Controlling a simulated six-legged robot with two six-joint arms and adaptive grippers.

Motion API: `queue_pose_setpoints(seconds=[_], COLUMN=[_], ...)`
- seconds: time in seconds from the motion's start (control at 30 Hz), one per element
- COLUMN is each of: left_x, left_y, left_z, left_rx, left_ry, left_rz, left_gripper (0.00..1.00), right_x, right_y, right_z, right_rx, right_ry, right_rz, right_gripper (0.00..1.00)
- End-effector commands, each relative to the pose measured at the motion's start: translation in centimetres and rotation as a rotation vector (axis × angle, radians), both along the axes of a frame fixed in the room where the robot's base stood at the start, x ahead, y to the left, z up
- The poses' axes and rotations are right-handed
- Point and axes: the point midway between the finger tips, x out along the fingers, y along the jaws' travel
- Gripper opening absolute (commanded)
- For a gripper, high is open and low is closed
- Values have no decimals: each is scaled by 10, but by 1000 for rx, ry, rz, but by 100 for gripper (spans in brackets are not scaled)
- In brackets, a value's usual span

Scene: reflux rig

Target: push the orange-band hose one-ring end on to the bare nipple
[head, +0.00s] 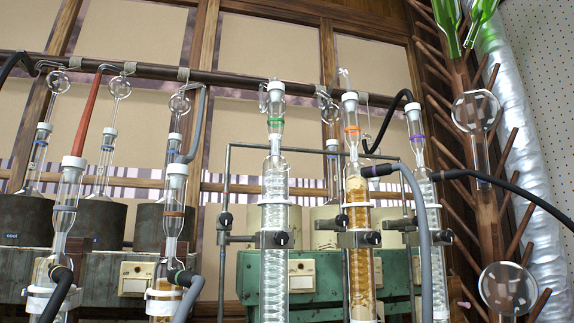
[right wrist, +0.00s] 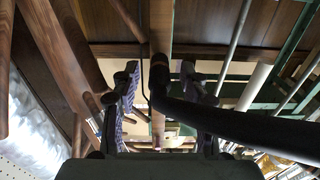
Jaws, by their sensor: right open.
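The orange-band condenser (head: 351,131) stands upright right of centre in the head view, amber-brown inside. A grey hose (head: 417,215) with a dark end meets its right side at the upper part and hangs down. A black hose (head: 510,187) has its end beside the purple-band condenser (head: 415,137) and runs off right. My right gripper (right wrist: 160,92) is open in the right wrist view. A thick black hose (right wrist: 225,118) bends up between its fingers, not visibly clamped. My left gripper is not in view.
A green-band condenser (head: 275,122) stands left of the orange one. Clamps, thin rods and a green box (head: 254,279) crowd the area. A wooden peg rack (head: 481,145) with glass flasks and a silver duct (head: 516,130) stand at the right. Glassware (head: 63,210) fills the left.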

Motion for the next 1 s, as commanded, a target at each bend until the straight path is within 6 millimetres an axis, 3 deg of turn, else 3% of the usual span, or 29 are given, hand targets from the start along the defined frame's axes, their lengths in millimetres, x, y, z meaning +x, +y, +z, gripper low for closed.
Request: queue_pose_setpoints(seconds=[0.23,0.73,1.0], left_x=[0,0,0], left_y=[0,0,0], left_z=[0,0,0], left_rx=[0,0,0], left_ry=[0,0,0], left_rz=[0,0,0], left_gripper=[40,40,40], right_x=[0,0,0], right_y=[0,0,0], right_z=[0,0,0], right_rx=[0,0,0], right_ry=[0,0,0], right_rz=[0,0,0], right_gripper=[43,0,0])
